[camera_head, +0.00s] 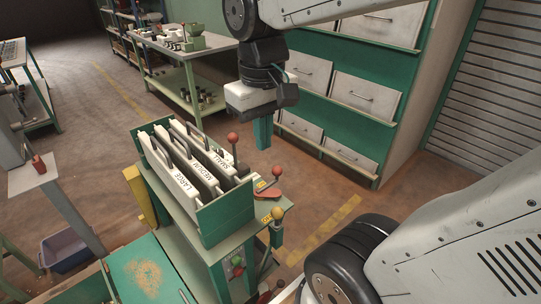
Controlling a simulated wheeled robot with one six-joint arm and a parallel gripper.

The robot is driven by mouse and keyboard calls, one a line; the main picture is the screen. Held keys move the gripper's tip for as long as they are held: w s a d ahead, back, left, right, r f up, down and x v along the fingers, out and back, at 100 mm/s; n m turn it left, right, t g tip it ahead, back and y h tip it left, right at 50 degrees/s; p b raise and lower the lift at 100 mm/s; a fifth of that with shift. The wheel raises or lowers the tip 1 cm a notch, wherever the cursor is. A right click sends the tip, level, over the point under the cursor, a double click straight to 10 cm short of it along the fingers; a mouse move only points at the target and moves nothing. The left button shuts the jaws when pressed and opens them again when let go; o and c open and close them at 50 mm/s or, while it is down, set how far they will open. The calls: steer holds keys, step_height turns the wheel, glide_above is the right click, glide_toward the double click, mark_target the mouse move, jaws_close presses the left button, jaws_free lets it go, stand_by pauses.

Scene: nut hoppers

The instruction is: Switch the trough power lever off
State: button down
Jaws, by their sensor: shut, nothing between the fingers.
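A green machine stand (180,208) carries a box with white upright plates marked LARGE, MEDIUM and SMALL. On its right side are a lever with a red knob (277,171) over a red base and a lever with a yellow knob (278,214). Small yellow labels sit beside both, too small to read. Another red-knobbed rod (233,139) stands upright at the box's back. I cannot tell which is the trough power lever. My gripper (263,142) is shut and empty, pointing down, above and behind these levers in the picture and apart from them.
A box with red and green buttons (237,266) is on the stand's front. A green drawer cabinet (345,128) stands behind my gripper. A green workbench (187,75) is at the back. Open floor (325,205) lies right of the stand. A blue-grey bin (75,246) is at left.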

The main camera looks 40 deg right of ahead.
steer(key=w+d+f+g, duration=0.1)
steer(key=w+d+f, duration=0.2)
steer(key=w, duration=0.3)
steer(key=w+d+f+m+g, duration=0.1)
steer(key=w+d+f, duration=0.2)
steer(key=w+d, duration=0.3)
steer(key=w+d+f+g, duration=0.1)
steer(key=w+d+f, duration=0.2)
steer(key=w+d, duration=0.2)
steer(key=w, duration=0.2)
steer(key=shift+w+g+y, duration=0.3)
steer(key=shift+w+y, duration=0.1)
steer(key=shift+f, duration=0.1)
glide_toward(272, 183)
steer(key=shift+d+f, duration=1.15)
steer(key=shift+f, duration=0.6)
steer(key=shift+w, duration=0.5)
